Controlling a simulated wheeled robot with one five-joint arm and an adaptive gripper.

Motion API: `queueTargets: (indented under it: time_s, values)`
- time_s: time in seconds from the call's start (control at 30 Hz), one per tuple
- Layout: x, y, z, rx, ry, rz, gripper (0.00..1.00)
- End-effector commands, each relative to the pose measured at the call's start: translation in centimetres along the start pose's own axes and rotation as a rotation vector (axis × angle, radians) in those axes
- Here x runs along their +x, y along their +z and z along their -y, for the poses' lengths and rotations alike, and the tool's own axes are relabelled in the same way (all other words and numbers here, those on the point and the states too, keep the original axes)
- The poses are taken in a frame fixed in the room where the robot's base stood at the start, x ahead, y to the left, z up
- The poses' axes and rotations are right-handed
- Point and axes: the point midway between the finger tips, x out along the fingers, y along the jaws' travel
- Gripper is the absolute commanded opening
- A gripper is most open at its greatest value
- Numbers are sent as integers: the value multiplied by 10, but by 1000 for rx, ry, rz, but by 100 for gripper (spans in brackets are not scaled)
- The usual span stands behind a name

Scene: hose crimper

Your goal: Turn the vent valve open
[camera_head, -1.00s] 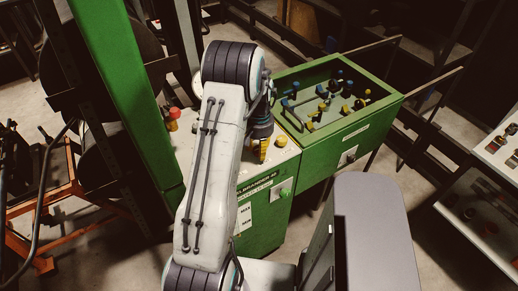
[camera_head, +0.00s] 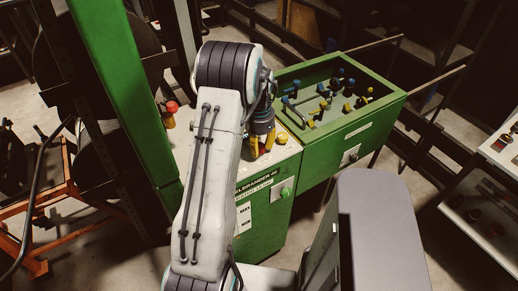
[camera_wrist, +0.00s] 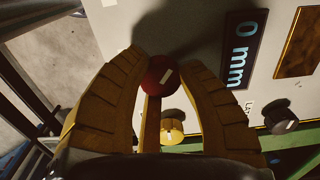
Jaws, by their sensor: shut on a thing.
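A round dark red knob (camera_wrist: 160,75) with a small white mark sits between the two yellow fingers of my gripper (camera_wrist: 165,62) in the wrist view. The fingers are shut on it near their tips. A yellow bar (camera_wrist: 151,122) shows just below the knob; I cannot tell whether it is the valve's lever. No label naming the vent valve is readable.
A red button (camera_head: 171,107) stands left of my arm. An open green bin (camera_head: 345,135) with several blue and yellow fittings adjoins at right. A "0 mm" display (camera_wrist: 241,50) shows in the wrist view.

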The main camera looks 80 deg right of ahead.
Motion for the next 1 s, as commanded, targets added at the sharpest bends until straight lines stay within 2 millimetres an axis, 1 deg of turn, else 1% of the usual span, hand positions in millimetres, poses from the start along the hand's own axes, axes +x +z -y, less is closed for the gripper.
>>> queueTargets:
  time_s: [0.03,0.6,0.8,1.0]
  values:
    - [4,1,-1,43,3,4,1]
    - [4,1,-1,574,6,4,1]
    - [3,2,-1,725,7,4,1]
    - [3,2,-1,835,8,4,1]
